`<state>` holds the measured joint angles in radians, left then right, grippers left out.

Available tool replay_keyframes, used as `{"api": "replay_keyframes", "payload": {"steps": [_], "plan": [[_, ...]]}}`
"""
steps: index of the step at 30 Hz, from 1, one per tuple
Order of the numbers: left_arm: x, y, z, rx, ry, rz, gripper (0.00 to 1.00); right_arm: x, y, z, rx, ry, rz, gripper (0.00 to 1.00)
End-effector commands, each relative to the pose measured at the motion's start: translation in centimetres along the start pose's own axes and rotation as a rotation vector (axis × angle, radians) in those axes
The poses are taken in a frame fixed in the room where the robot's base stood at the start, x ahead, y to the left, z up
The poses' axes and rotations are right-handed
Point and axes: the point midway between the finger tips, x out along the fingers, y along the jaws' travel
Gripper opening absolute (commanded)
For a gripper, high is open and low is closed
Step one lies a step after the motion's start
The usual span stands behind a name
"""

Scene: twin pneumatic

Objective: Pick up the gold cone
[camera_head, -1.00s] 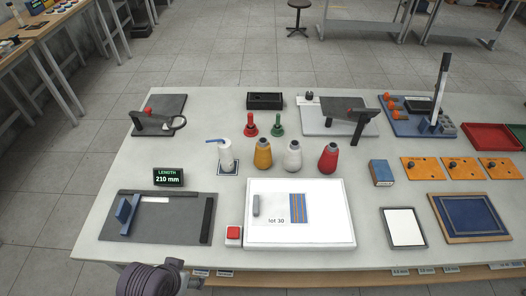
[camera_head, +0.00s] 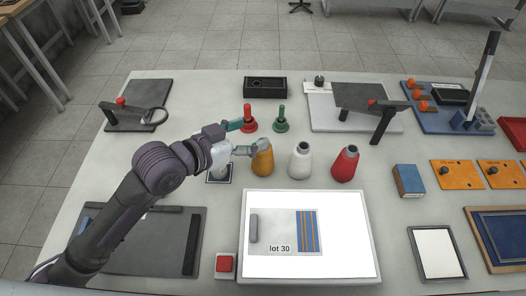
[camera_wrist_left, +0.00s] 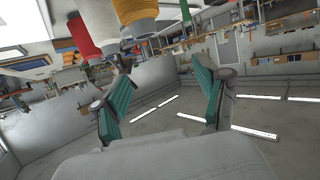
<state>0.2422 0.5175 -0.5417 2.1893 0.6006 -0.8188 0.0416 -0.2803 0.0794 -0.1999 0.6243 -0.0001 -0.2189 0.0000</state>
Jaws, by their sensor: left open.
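The gold cone (camera_head: 262,160) stands upright on the table, left of a white cone (camera_head: 300,160) and a red cone (camera_head: 344,164). My left gripper (camera_head: 246,138) is open and empty at the gold cone's upper left. One finger is close to the cone's top; I cannot tell whether it touches. In the left wrist view the gold cone (camera_wrist_left: 137,14) shows at the top edge, beyond the open fingers of my left gripper (camera_wrist_left: 158,78), partly cut off by the frame. My right gripper is not in view.
A white dispenser on a dark square pad (camera_head: 218,178) is partly hidden under my left gripper. A red bell-shaped piece (camera_head: 249,120) and a green one (camera_head: 281,122) stand just behind. A bright white panel (camera_head: 345,240) lies in front of the cones.

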Motion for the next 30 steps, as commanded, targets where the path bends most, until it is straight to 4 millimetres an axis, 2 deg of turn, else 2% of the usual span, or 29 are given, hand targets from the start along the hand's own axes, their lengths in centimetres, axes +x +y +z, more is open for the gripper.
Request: {"api": "replay_keyframes", "payload": {"steps": [3,10,14,17,21,27,30], "plan": [[0.8,0.1,2.5,-0.007,-0.009,0.001,0.73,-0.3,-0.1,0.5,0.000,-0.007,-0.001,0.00],[2.3,0.1,6.6,-0.003,-0.007,-0.001,0.73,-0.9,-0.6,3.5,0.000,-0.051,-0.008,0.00],[3.6,0.0,6.4,-0.002,-0.002,-0.002,0.73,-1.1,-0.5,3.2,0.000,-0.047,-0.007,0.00],[4.1,0.0,6.4,-0.002,-0.003,-0.002,0.73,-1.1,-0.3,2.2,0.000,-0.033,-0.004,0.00],[5.9,0.1,6.3,-0.003,-0.003,-0.001,0.73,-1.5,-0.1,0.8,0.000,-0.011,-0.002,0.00],[8.9,0.0,6.4,-0.002,-0.003,-0.002,0.73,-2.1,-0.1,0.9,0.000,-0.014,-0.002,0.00],[9.6,0.0,6.5,-0.002,-0.004,-0.002,0.73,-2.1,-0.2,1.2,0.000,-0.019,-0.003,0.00]]}}
